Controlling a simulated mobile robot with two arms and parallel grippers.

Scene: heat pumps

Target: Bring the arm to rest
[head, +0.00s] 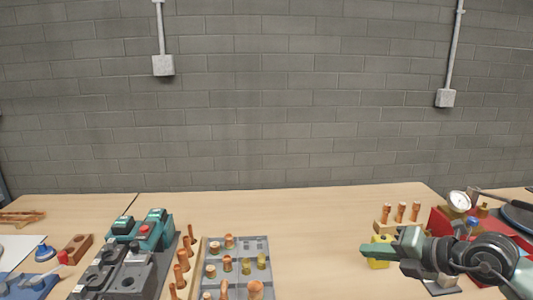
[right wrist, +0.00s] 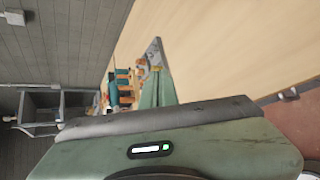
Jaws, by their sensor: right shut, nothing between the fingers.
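My right arm comes in from the right edge of the head view. Its green gripper (head: 368,251) points left over the right part of the workbench (head: 320,235). The fingers are shut with nothing between them. In the right wrist view the green fingers (right wrist: 157,92) are together and the bench lies beyond them, seen sideways. My left gripper is in neither view.
A yellow block (head: 379,263) is partly hidden behind the right gripper. Copper fittings (head: 401,212) and a red case (head: 444,222) with a gauge (head: 459,200) stand close by. A grey tray (head: 250,245) of fittings and teal-grey equipment (head: 145,232) stand left. The bench between is clear.

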